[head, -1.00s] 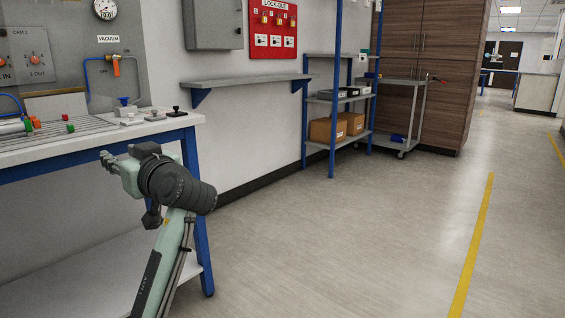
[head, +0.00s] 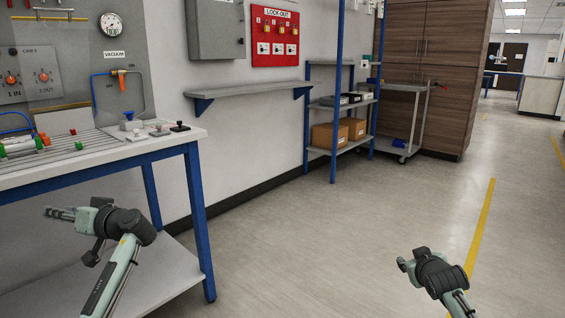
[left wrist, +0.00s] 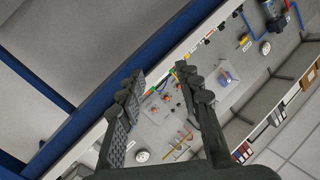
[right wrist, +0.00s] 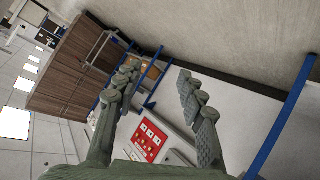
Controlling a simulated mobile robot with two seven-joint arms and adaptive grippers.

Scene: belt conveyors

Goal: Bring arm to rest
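My left gripper (head: 60,213) is at the lower left of the head view, in front of the workbench and below its top. The left wrist view shows its two fingers (left wrist: 158,88) apart with nothing between them. My right gripper (head: 403,264) is at the lower right of the head view, over open floor. The right wrist view shows its fingers (right wrist: 155,85) spread wide and empty. Neither gripper touches anything that I can see.
The workbench (head: 110,154) with blue legs stands at the left, with small coloured parts on top. A wall shelf (head: 250,89), a blue-post rack (head: 334,150) and a cart (head: 402,150) stand behind. The floor (head: 300,250) in the middle and right is clear.

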